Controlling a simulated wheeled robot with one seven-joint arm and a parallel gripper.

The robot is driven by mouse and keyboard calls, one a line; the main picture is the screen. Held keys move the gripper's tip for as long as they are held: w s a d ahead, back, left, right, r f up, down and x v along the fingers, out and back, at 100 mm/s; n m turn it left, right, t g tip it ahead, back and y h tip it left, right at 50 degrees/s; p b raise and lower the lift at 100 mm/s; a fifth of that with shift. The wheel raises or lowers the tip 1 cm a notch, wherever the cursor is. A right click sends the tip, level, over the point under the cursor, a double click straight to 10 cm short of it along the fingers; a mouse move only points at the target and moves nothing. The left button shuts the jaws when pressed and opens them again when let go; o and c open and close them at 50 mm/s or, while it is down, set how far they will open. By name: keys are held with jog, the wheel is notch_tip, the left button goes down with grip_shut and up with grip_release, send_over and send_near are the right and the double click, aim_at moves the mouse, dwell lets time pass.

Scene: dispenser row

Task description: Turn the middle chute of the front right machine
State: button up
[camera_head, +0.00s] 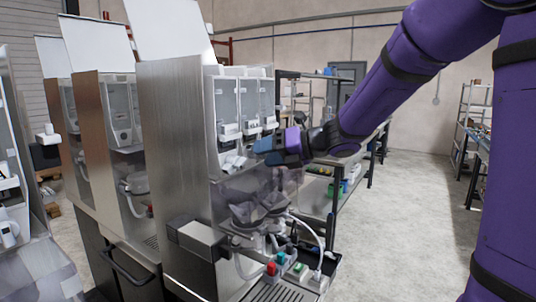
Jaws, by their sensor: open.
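The front right machine (175,120) is a tall stainless steel dispenser in the middle of the view. Several clear canisters (225,100) stand side by side in its upper opening, with white fittings at their base. White chutes (234,161) show below them. The middle chute is not clearly distinguishable, as my gripper covers part of that area. My gripper (264,151), with blue fingers, is open in front of the chutes, at their height. Whether it touches a chute cannot be told.
Below are clear funnels (258,210), hoses, coloured valves (272,268) and a drip grate (285,291). Similar machines (105,125) stand to the left. A workbench (345,185) is behind my gripper. The concrete floor (400,230) to the right is clear.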

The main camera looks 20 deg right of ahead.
jog(key=shift+c, duration=0.2)
jog(key=c, duration=0.9)
jog(key=shift+s+a+n+t+h, duration=0.1)
jog(key=shift+n+t+h, duration=0.45)
jog(key=shift+n+h, duration=0.75)
jog(key=shift+s+a+n+t+h, duration=0.1)
jog(key=shift+n+t+h, duration=0.5)
jog(key=shift+n, duration=1.3)
jog(key=shift+s+a+n+t+h, duration=0.1)
jog(key=shift+n+t+h, duration=0.65)
jog(key=shift+n, duration=0.85)
jog(key=shift+h, duration=0.25)
